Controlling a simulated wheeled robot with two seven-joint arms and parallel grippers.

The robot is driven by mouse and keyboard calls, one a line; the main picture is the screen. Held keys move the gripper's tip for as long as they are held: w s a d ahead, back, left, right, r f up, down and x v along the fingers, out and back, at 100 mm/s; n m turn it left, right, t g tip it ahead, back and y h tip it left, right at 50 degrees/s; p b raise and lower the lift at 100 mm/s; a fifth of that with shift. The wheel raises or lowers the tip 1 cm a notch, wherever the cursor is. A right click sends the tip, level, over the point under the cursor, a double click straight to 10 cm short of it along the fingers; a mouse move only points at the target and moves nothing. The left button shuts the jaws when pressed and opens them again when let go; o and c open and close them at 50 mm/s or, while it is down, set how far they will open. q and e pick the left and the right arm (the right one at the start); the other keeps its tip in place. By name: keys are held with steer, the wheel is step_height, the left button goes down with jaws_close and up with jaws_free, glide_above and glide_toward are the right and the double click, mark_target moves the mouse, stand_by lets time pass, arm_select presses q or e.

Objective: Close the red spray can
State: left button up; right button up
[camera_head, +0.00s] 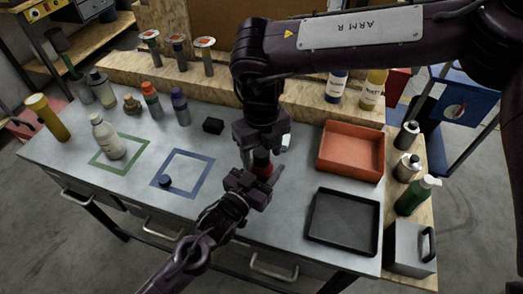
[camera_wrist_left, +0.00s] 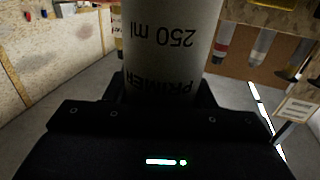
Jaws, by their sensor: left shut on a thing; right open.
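The spray can with red on it (camera_head: 263,171) is in my left gripper (camera_head: 250,186), near the middle of the table in the head view. Most of it is hidden by the grippers there. In the left wrist view its grey body (camera_wrist_left: 172,45) fills the middle, with dark print reading "250 ml" and "PRIMER" upside down. My left gripper is shut on this can. My right gripper (camera_head: 262,138) is open and points down just above the can, over a dark part at its upper end. I cannot tell whether the right fingers touch it.
A blue square outline (camera_head: 183,168) holds a small dark cap (camera_head: 165,181). A white bottle (camera_head: 106,138) stands in a green outline. A black block (camera_head: 213,125) lies behind. An orange bin (camera_head: 350,150) and black tray (camera_head: 343,220) are at the right. The table's front edge is close.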

step_height(320, 180, up, 12)
stand_by(0.5)
arm_select(q)
steer(key=o, duration=1.4)
steer(key=shift+o, duration=0.2)
arm_select(e)
steer(key=shift+f+b, duration=0.85)
steer(key=shift+b, duration=0.05)
arm_select(q)
steer(key=v, duration=0.7)
steer(key=shift+s+a, duration=0.25)
steer(key=shift+s, duration=0.1)
arm_select(e)
steer(key=shift+f, duration=0.1)
